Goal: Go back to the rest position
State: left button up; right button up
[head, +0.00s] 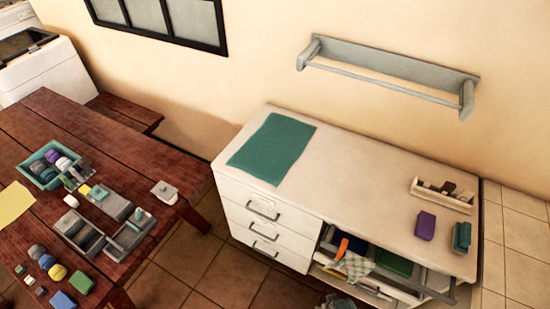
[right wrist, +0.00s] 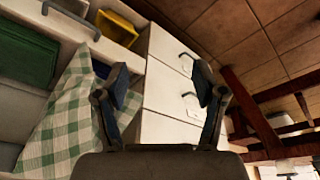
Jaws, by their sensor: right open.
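My right gripper (right wrist: 162,85) is open in the right wrist view, with its two fingers apart and nothing between them. White drawer fronts with grey handles show behind it. A green-and-white checked cloth (right wrist: 72,125) hangs to the left of its fingers. The same cloth (head: 355,266) hangs over the front of the open top drawer in the head view. A small dark shape at the bottom edge of the head view, below the cloth, may be part of my right arm. My left gripper is not in view.
A white cabinet (head: 365,170) bears a teal mat (head: 272,148), a purple block (head: 426,225) and a teal block (head: 462,237). Its open drawer (head: 440,291) juts out, holding a green item (head: 394,262). A wooden table (head: 100,150) with trays and yarn balls stands at left. Tiled floor lies between.

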jog(key=s+d+f+g, duration=0.1)
jog(key=s+f, duration=0.3)
jog(key=f, duration=0.5)
jog(key=s+f, duration=0.3)
jog(key=f, duration=0.7)
jog(key=s+d+f, duration=0.2)
jog(key=s+f, duration=0.7)
jog(key=s, duration=0.5)
jog(key=shift+d+f+g, duration=0.3)
jog(key=shift+f+g, duration=0.1)
jog(key=shift+d, duration=0.1)
